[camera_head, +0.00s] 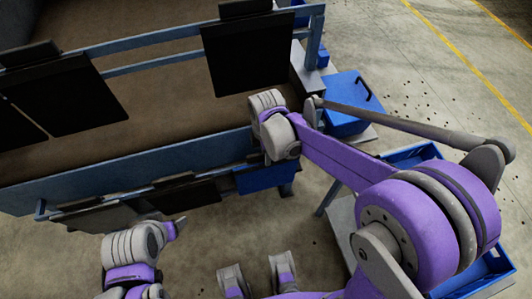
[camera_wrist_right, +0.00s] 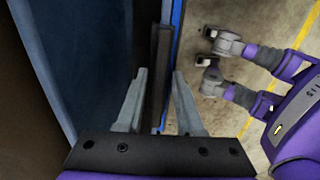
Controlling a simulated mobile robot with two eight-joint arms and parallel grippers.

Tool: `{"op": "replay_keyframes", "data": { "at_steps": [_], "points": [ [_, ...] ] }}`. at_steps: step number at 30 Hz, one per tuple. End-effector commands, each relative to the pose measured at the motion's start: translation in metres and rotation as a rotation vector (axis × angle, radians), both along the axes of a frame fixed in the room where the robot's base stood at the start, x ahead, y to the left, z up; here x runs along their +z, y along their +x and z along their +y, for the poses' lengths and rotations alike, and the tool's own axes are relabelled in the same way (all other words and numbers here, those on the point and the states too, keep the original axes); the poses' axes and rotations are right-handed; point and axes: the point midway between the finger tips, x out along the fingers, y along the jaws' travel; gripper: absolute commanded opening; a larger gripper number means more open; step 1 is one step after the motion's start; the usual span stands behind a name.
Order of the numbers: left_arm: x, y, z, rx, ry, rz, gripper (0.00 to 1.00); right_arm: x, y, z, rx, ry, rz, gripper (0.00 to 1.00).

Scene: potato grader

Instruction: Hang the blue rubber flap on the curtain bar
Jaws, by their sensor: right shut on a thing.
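The blue rubber flap (camera_head: 268,178) hangs at the right end of the grader's near side, below my right wrist. In the right wrist view its dark top strip (camera_wrist_right: 160,70) lies between my right fingers (camera_wrist_right: 160,103), with a thin blue edge beside it. My right gripper is shut on the flap. The near curtain bar (camera_head: 40,208) carries dark flaps (camera_head: 190,194) to the left of the blue one. Whether the blue flap touches the bar is hidden. My left gripper (camera_head: 174,229) is at lower left, away from the bar; its jaws are unclear.
The grader's blue side wall (camera_head: 100,165) stands just behind the near bar. Large black flaps (camera_head: 247,55) hang from the far bar. A blue box (camera_head: 345,105) and a blue tray (camera_head: 415,155) stand at right. Concrete floor is open in front.

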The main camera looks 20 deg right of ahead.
Motion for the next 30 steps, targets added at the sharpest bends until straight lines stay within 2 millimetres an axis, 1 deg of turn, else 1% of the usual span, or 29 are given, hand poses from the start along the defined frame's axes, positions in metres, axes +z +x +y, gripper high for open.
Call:
{"op": "replay_keyframes", "data": {
  "at_steps": [24,30],
  "points": [
    [0.027,0.004,0.000,0.000,0.000,-0.010,0.71,0.037,0.000,0.000,0.000,0.000,0.000,0.00],
    [0.031,0.005,0.000,0.000,0.000,-0.011,0.71,0.043,0.000,0.000,0.000,0.000,0.000,0.00]
  ]
}}
